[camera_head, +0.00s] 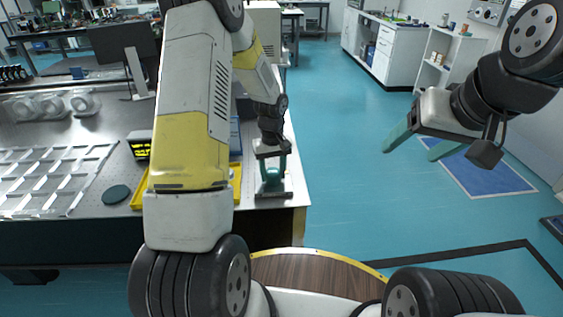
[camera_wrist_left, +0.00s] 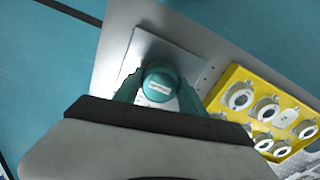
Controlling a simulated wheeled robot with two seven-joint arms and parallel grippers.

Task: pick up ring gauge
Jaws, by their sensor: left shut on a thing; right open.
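My left gripper (camera_head: 272,174) is shut on a teal, round-topped object, with a teal finger on each side of it. In the left wrist view its round top (camera_wrist_left: 160,80) carries a pale label. It is over a flat square plate (camera_wrist_left: 151,47); I cannot tell whether it touches the plate. A yellow tray (camera_wrist_left: 262,82) beside the plate holds several pale rings (camera_wrist_left: 230,98). In the head view my left arm hides most of that tray. My right gripper (camera_head: 410,153) is open and empty above the floor at the right.
The metal table (camera_head: 92,215) ends just right of the plate. A clear compartmented tray (camera_head: 50,180), a dark disc (camera_head: 117,194) and a monitor (camera_head: 122,50) are on it at the left. Open blue floor (camera_head: 340,190) lies to the right, with white cabinets (camera_head: 385,50) further back.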

